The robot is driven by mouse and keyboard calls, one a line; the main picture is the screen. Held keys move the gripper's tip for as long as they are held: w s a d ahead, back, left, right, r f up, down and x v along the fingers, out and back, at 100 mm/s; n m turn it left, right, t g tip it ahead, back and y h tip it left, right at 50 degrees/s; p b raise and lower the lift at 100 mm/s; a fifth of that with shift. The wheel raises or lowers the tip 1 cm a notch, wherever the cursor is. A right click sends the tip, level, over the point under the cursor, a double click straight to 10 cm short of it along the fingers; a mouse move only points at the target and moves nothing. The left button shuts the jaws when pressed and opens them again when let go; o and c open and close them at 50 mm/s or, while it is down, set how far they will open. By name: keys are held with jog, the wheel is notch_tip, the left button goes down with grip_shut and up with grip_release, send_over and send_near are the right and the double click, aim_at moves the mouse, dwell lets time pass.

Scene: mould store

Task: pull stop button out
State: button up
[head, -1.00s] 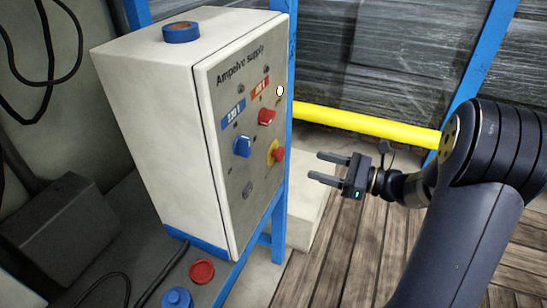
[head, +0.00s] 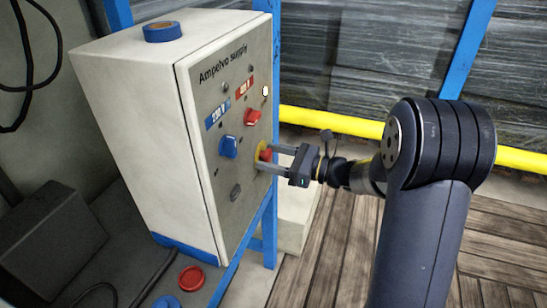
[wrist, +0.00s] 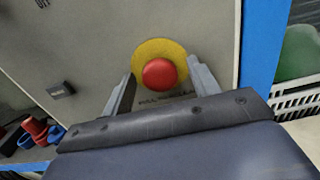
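The red stop button (head: 265,154) sits on a yellow round plate on the front panel of the white Ampelvo supply box (head: 130,130). In the wrist view the red button (wrist: 159,73) shows on its yellow plate (wrist: 148,49), with partly covered lettering below it. My gripper (head: 268,158) is open at the panel, one finger on each side of the button. In the wrist view my gripper (wrist: 157,88) shows a gap between both fingers and the button. Whether the fingertips touch the panel I cannot tell.
A blue knob (head: 229,147) and a red knob (head: 252,117) are on the panel near the button. A blue tape roll (head: 161,32) lies on the box. A blue post and yellow rail stand behind.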

grip_shut()
jog(key=shift+s+d+p, duration=0.2)
jog(key=shift+d+p, duration=0.25)
jog(key=shift+d, duration=0.1)
jog(key=shift+o, duration=0.4)
grip_release()
jog(key=shift+d, duration=0.1)
jog(key=p+v, duration=0.1)
jog(key=v, duration=0.9)
jog(key=shift+s+d, duration=0.2)
jog(key=shift+d, duration=0.15)
